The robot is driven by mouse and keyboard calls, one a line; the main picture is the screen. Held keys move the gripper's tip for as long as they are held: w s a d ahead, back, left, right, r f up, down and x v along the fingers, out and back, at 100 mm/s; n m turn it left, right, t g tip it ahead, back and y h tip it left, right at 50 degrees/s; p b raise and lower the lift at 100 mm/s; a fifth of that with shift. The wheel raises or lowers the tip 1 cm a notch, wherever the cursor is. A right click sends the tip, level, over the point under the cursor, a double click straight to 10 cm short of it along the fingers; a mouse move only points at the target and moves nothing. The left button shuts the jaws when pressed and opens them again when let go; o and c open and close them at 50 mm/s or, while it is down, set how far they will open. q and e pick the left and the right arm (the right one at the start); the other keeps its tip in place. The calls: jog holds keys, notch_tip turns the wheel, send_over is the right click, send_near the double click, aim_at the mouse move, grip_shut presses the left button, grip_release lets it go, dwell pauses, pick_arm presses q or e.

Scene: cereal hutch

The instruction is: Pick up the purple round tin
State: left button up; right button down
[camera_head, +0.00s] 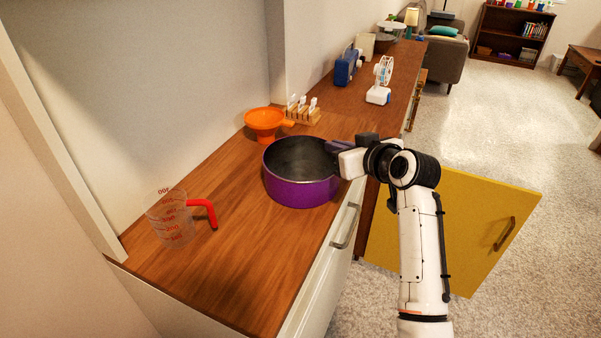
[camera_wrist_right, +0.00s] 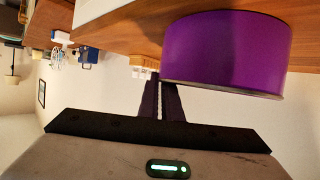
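The purple round tin (camera_head: 302,193) is open at the top and dark inside. It stands upright on the wooden counter (camera_head: 225,258). My right gripper (camera_head: 335,147) is at its right rim. In the right wrist view, the tin (camera_wrist_right: 225,52) fills the upper right. There the fingers (camera_wrist_right: 161,92) are close together with a narrow gap, at the edge of the tin. They look shut on its thin wall, with one finger partly hidden behind it. My left gripper is not in view.
A clear measuring cup (camera_head: 170,222) with a red handle stands at the front left. An orange funnel (camera_head: 265,122) and a small wooden rack (camera_head: 303,113) are behind the tin. A white and blue fan (camera_head: 380,80) stands farther back. A yellow cabinet door (camera_head: 465,215) hangs open at the right.

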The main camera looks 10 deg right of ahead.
jog(key=shift+f, duration=0.35)
